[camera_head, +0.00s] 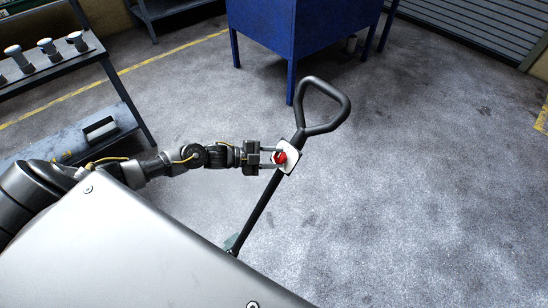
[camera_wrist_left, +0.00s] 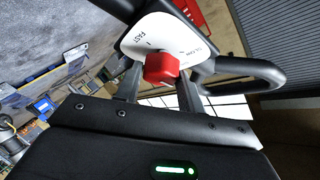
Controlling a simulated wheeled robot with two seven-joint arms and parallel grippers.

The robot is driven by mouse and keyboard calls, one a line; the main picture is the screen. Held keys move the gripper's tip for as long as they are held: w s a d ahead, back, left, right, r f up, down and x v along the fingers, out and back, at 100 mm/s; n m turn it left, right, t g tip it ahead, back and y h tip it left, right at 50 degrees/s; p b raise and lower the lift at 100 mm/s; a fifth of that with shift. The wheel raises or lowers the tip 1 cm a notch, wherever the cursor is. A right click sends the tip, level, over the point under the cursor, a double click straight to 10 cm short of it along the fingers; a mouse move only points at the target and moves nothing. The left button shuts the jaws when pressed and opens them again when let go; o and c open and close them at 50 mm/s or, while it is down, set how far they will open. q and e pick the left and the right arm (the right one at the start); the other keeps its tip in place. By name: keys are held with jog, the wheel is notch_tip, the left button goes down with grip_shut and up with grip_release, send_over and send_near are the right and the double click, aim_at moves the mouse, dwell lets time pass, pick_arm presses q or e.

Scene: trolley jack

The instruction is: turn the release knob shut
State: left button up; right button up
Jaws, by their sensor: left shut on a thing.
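The red release knob (camera_head: 280,157) sits on a white plate (camera_head: 292,157) on the jack's black handle (camera_head: 262,207). The handle slants up to a looped grip (camera_head: 325,105). My left gripper (camera_head: 277,157) reaches the knob from the left, with one finger on each side, shut on it. In the left wrist view the red knob (camera_wrist_left: 161,68) shows between the two fingers of the left gripper (camera_wrist_left: 160,85). The white plate (camera_wrist_left: 165,45) behind it carries lettering, with "FAST" readable. My right gripper is not in view.
A blue cabinet (camera_head: 290,25) stands behind the handle. A grey shelf rack (camera_head: 75,75) with several pale-topped parts is at the left. A greenish piece (camera_head: 231,241) shows at the handle's foot, partly hidden by my body. The floor at right is clear.

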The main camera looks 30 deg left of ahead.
pick_arm(q)
jog(key=o, duration=1)
jog(key=shift+a, duration=0.1)
jog(key=b+v, duration=0.1)
jog(key=v, duration=0.9)
jog(key=shift+s+a+r+b, duration=0.1)
jog(key=shift+s+a+b, duration=0.1)
jog(key=shift+a+b, duration=0.15)
